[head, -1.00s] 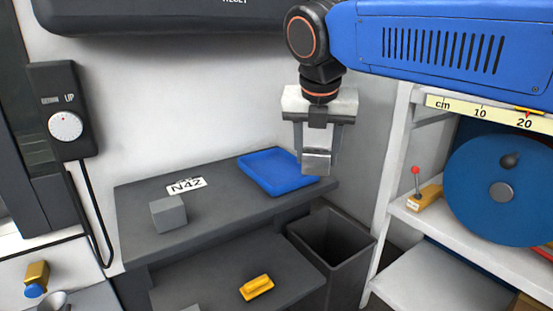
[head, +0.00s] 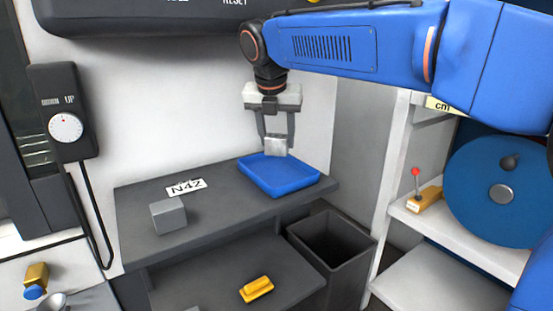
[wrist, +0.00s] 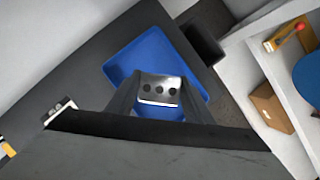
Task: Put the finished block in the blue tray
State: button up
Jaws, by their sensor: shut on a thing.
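My gripper (head: 275,145) is shut on a small silvery block (head: 275,146) and holds it above the blue tray (head: 258,185). In the wrist view the block (wrist: 160,88) sits between the fingers, with several dark round holes on its face. The blue tray (wrist: 135,62) lies below it and looks empty where it shows; the block and fingers hide part of its floor. The tray rests on a dark grey shelf (head: 232,207).
A plain grey block (head: 168,216) and an N42 label (head: 186,187) are on the same shelf, left of the tray. A dark bin (head: 333,243) stands below right. A yellow object (head: 256,289) lies on the lower shelf. White shelving (head: 440,227) is at right.

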jog(key=shift+f, duration=2.9)
jog(key=shift+w+f, duration=0.1)
jog(key=shift+f, duration=0.1)
jog(key=shift+f, duration=0.1)
jog(key=o, duration=1.4)
jog(key=shift+v, duration=3.9)
